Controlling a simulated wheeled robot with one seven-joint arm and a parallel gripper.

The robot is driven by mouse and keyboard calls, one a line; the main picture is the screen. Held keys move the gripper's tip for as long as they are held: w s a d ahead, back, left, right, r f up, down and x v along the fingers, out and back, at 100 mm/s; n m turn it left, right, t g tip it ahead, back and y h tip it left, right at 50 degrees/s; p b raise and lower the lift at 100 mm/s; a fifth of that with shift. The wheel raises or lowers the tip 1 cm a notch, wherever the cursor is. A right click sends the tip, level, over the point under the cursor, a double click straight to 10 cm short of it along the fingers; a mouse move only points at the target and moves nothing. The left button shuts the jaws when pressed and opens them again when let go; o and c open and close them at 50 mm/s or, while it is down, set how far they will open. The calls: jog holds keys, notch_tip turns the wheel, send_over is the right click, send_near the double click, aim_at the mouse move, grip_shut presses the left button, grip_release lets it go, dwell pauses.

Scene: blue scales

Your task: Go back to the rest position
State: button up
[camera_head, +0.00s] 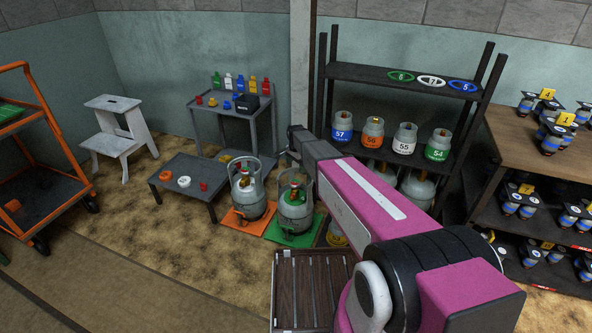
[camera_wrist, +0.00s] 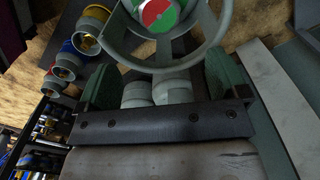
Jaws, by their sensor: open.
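My gripper (camera_head: 292,152) is at the far end of my magenta arm, above and close to the grey gas cylinder (camera_head: 295,208) on the green mat. Its fingers are too small to make out in the head view. In the wrist view my gripper (camera_wrist: 163,85) is open, with green finger pads set wide apart. A grey collar ring (camera_wrist: 165,68) around a green and red round top (camera_wrist: 160,14) shows just beyond the fingers. I cannot tell whether they touch. Two pale rounded parts lie between the pads.
Another cylinder (camera_head: 247,190) stands on an orange mat (camera_head: 236,220) to the left. A dark rack (camera_head: 400,78) holds numbered cylinders. A slatted wooden platform (camera_head: 300,300) is in front.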

jog(key=s+d+r+n, duration=0.3)
jog(key=s+d, duration=0.2)
jog(key=s, duration=0.5)
jog(key=s+d+r+n, duration=0.4)
jog(key=s+d, duration=0.1)
jog(key=s, duration=0.6)
jog(key=s+d+r+n, duration=0.3)
jog(key=s+d+r, duration=0.1)
jog(key=s, duration=0.7)
jog(key=shift+s+d, duration=0.15)
jog(key=shift+d, duration=0.65)
